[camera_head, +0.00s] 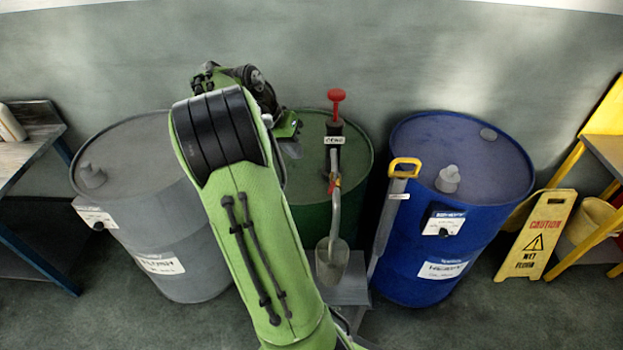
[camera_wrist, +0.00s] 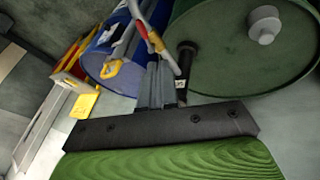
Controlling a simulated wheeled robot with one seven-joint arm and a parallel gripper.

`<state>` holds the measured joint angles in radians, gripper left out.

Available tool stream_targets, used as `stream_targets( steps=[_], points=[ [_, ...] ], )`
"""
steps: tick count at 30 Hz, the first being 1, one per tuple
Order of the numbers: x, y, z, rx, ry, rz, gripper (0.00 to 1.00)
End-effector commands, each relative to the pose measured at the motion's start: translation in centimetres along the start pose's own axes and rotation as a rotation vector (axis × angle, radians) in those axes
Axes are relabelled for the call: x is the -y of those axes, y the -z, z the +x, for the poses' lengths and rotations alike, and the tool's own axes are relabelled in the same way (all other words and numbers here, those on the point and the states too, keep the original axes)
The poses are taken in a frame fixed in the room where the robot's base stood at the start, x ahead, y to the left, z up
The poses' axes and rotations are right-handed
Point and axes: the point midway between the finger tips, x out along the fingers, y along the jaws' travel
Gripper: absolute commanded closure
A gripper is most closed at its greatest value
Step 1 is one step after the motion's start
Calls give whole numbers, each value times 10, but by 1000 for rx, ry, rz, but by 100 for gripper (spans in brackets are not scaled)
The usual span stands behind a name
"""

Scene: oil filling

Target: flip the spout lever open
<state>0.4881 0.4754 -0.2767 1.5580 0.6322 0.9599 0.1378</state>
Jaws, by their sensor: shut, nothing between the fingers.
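The spout is a thin grey pipe on the hand pump, which has a red knob (camera_head: 336,95) and stands on the green barrel (camera_head: 310,122). The spout lever (camera_head: 333,184) is a small red and yellow piece on the pipe; it also shows in the wrist view (camera_wrist: 154,40). A metal jug (camera_head: 331,266) is under the spout's lower end. My gripper (camera_wrist: 158,68) is shut and empty, its fingertips just short of the lever in the wrist picture; I cannot tell whether they touch. In the head view my arm hides most of the gripper.
A grey barrel (camera_head: 130,150) stands left and a blue barrel (camera_head: 440,215) right. A yellow-handled tool (camera_head: 404,168) stands between the green and blue barrels. A yellow caution sign (camera_head: 535,235) and a shelf are at the right, a bench (camera_head: 35,135) at the left.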

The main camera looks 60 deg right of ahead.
Motion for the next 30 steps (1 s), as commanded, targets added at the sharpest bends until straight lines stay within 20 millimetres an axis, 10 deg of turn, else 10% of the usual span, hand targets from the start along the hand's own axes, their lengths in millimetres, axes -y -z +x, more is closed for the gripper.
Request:
stream_targets(
  steps=[15,30],
  points=[
    [-2,-2,103,4,1,-2,100],
    [-24,-8,127,-1,5,-7,100]
  ],
)
